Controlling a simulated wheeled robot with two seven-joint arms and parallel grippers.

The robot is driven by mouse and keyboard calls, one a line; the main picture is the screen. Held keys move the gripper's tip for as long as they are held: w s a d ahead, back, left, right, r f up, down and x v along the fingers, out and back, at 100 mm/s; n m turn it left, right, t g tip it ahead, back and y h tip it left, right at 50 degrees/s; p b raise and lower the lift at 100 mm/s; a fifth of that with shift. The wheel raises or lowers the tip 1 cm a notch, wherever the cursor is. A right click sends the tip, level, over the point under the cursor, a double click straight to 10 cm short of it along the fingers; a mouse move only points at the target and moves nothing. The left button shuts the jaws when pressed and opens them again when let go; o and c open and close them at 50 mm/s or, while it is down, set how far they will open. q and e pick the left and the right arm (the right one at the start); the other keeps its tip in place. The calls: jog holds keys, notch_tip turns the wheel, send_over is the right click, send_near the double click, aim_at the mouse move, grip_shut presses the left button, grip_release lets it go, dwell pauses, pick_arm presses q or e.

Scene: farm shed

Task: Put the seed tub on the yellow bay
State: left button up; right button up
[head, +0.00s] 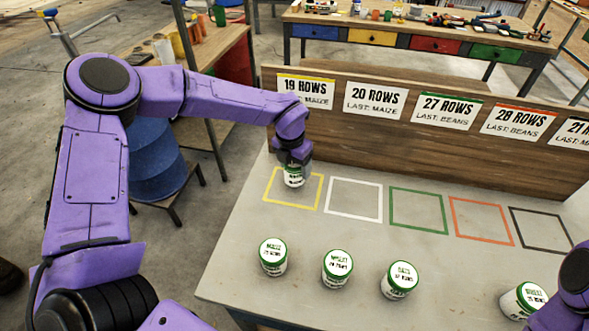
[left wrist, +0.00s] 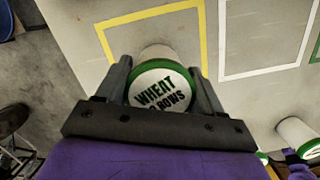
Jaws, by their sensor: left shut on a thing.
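My left gripper (head: 293,160) is shut on a white seed tub (head: 293,178) with a green-rimmed lid, over the yellow bay (head: 270,201). In the left wrist view the tub's lid (left wrist: 163,90) reads WHEAT, with a row count partly covered, between the two fingers (left wrist: 160,85). The yellow outline (left wrist: 148,13) shows beyond the tub there. Whether the tub touches the table is hard to tell. My right gripper is out of view; only a part of my right arm shows at the lower right of the head view.
Several other tubs stand along the table's front: maize (head: 273,257), another (head: 337,268), oats (head: 400,280), and one at right (head: 523,300). White (head: 354,180), green (head: 418,190), red (head: 482,200) and black (head: 541,212) bays continue rightward. A wooden board (head: 430,145) with row signs stands behind.

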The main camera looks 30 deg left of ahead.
aim_at(295, 174)
pick_arm(q)
notch_tip(295, 174, down, 3)
jog(key=shift+r, duration=0.1)
jog(key=shift+f, duration=0.35)
jog(key=o, duration=1.1)
jog(key=shift+o, duration=0.2)
jog(key=shift+r, duration=0.4)
jog(key=r, duration=0.3)
jog(key=s+r+b, duration=0.1)
jog(key=r, duration=0.7)
jog(key=shift+s+a+r+b, duration=0.15)
jog(key=shift+s+r+b, duration=0.15)
jog(key=shift+s, duration=0.1)
